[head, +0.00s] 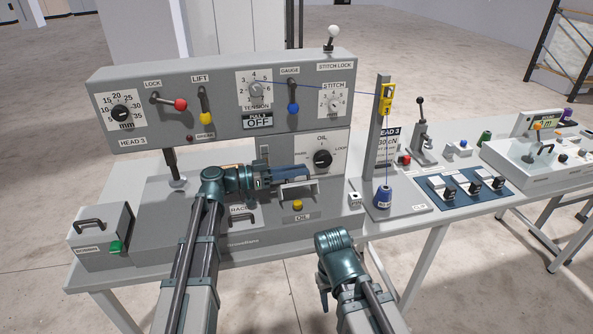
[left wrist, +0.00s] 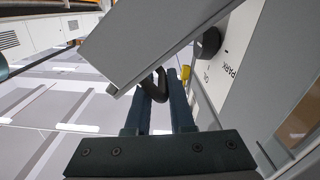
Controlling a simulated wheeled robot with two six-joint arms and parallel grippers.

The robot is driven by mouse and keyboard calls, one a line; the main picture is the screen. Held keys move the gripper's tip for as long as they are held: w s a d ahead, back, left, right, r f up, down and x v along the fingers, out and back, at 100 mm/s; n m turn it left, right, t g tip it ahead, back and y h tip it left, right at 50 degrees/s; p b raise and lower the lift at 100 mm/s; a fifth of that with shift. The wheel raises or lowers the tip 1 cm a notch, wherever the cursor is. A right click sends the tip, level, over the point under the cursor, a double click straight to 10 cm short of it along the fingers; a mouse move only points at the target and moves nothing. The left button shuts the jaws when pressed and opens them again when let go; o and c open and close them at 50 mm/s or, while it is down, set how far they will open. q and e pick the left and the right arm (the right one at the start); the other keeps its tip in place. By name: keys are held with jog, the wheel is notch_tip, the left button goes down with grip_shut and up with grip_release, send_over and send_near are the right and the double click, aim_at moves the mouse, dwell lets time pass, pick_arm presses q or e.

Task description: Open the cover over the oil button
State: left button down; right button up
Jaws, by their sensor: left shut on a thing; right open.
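The cover is a grey flap (head: 300,187) on the front of the grey machine base. It stands raised and tilted, and its broad grey face (left wrist: 150,45) fills the upper part of the left wrist view. My left gripper (head: 303,174) is shut on the flap's dark loop handle (left wrist: 155,86), which shows between the fingers. The yellow oil button (head: 297,205) is visible below the flap, above the OIL label (head: 299,218). My right gripper (head: 324,297) is low in front of the table, apart from the machine, and looks open and empty; its fingers are only partly visible.
The OIL dial (head: 322,159) is just behind the flap. A panel of levers and knobs (head: 220,95) stands above. A blue thread cone (head: 383,197) and a switch board (head: 465,188) are to the right. A grey box with a green button (head: 100,236) is at left.

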pick_arm(q)
jog(key=shift+w+a, duration=0.1)
dwell(0.7)
jog(key=shift+w+a+r+n, duration=0.15)
jog(key=shift+w+n, duration=0.35)
jog(key=shift+w+a+r+p, duration=0.2)
jog(key=shift+w+p, duration=0.15)
jog(key=shift+w, duration=0.3)
jog(key=shift+f, duration=0.1)
jog(key=c, duration=0.9)
grip_release()
jog(key=shift+f, duration=0.1)
jog(key=shift+a, duration=0.1)
